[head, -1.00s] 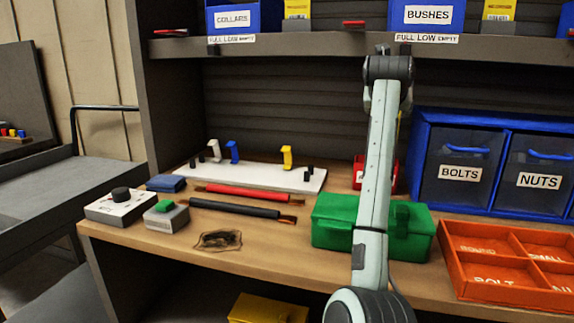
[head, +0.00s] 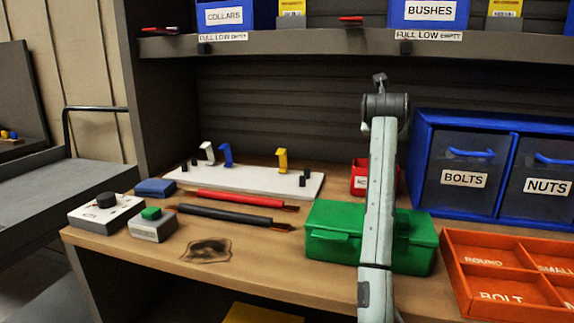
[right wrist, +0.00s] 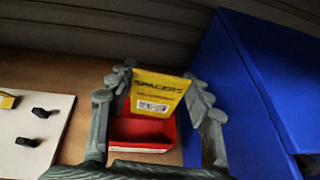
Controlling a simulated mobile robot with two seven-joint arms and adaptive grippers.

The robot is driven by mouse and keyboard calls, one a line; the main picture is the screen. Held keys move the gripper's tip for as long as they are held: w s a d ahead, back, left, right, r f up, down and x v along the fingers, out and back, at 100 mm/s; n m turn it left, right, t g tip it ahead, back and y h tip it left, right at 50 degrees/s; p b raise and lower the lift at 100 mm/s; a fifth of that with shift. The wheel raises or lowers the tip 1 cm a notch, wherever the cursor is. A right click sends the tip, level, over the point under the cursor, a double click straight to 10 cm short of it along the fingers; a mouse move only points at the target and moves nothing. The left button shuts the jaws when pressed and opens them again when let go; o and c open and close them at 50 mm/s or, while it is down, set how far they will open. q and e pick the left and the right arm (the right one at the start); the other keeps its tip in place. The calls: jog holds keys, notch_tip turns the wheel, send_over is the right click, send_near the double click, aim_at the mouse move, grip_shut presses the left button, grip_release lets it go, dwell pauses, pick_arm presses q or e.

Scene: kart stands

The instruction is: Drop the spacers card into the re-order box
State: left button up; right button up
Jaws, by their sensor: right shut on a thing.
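The yellow spacers card (right wrist: 158,95) is held between the fingers of my right gripper (right wrist: 160,82) in the right wrist view. The card is roughly upright, with its printed face to the camera. A red box (right wrist: 124,130) shows below and behind the card in that view, its upper part partly covered by it. I cannot tell the height of the card over the box. In the head view the red box (head: 359,180) stands on the bench behind the green case, partly hidden by my right arm. The right fingers and card are hidden there. My left gripper is not in view.
A blue drawer cabinet (head: 427,128) stands close to the right of the red box. A white board with hooks (head: 255,184) lies to the left. The green case (head: 330,217) and orange tray (head: 452,250) are in front. A shelf (head: 300,45) runs above.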

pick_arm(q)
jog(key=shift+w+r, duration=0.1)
pick_arm(e)
jog(key=o, duration=0.9)
jog(key=v, duration=1.2)
jog(key=shift+w+f, duration=0.1)
jog(key=shift+w, duration=0.05)
jog(key=x, duration=1.2)
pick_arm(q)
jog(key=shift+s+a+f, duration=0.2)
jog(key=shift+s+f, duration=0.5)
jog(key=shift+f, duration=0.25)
pick_arm(e)
jog(key=shift+r, duration=2.3)
jog(key=shift+f, duration=0.1)
